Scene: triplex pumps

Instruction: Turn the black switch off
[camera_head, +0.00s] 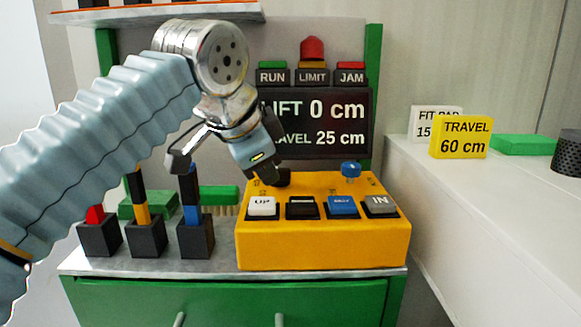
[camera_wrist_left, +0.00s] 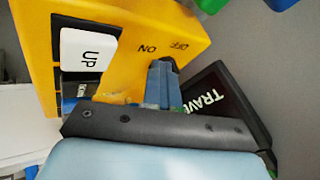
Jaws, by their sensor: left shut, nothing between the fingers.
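The yellow control box (camera_head: 320,258) stands on the green cabinet's grey top. The black switch (camera_head: 284,177) is at the back left of the box's top face, partly hidden by my left gripper. My left gripper (camera_head: 270,176) is shut and empty, pointing down at the switch; I cannot tell whether it touches. In the left wrist view the shut fingers (camera_wrist_left: 163,84) reach the yellow box (camera_wrist_left: 145,25) by the ON and OFF labels, and the switch is hidden there. My right gripper is not in view.
The box also has a blue knob (camera_head: 351,170) and a row of buttons, including a white UP button (camera_head: 262,205). Black holders with coloured handles (camera_head: 196,237) stand to the left. A display (camera_head: 330,105) and indicator lamps (camera_head: 312,72) are behind. A white counter (camera_head: 450,185) lies right.

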